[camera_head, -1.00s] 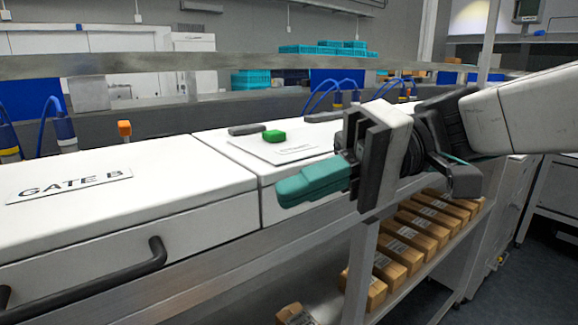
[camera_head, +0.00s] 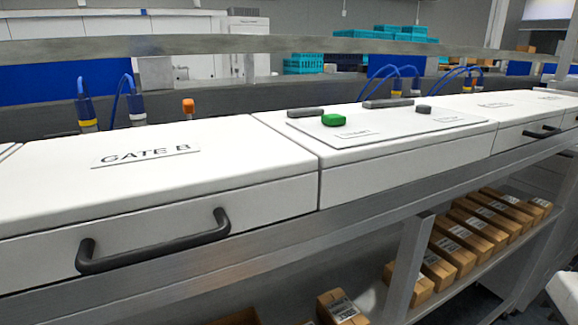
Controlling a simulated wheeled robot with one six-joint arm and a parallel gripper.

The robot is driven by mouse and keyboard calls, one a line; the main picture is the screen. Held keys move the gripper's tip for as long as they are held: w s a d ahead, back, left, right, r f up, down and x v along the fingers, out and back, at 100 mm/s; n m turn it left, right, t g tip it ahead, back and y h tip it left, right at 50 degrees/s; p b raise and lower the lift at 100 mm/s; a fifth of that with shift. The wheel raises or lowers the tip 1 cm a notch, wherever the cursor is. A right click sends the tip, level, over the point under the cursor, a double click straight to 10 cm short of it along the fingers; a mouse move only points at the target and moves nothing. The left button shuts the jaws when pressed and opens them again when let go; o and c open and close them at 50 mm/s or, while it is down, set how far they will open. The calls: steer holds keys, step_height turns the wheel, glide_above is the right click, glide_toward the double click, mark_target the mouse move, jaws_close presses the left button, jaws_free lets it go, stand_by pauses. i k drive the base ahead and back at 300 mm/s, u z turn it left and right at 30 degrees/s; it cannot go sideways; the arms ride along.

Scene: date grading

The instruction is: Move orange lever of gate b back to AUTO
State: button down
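A small orange lever knob (camera_head: 188,106) stands up behind the rear edge of the white GATE B cover (camera_head: 60,165). Its lower part and any position marking, such as AUTO, are hidden or too small to read. The GATE B label (camera_head: 145,155) lies on the cover's top. My gripper is not in view, and nothing is seen touching the lever. A white shape at the lower right edge may be part of my arm, but I cannot tell.
A black handle (camera_head: 155,243) sticks out of the cover's front. To the right, a panel (camera_head: 400,123) carries a green block (camera_head: 333,120) and dark grey pieces. Blue cables (camera_head: 108,95) rise behind the cover. A grey rail (camera_head: 200,45) runs above. Cardboard boxes (camera_head: 470,235) fill the shelf below.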

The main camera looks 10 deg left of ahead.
mark_target(189, 105)
steer(key=u, duration=1.5)
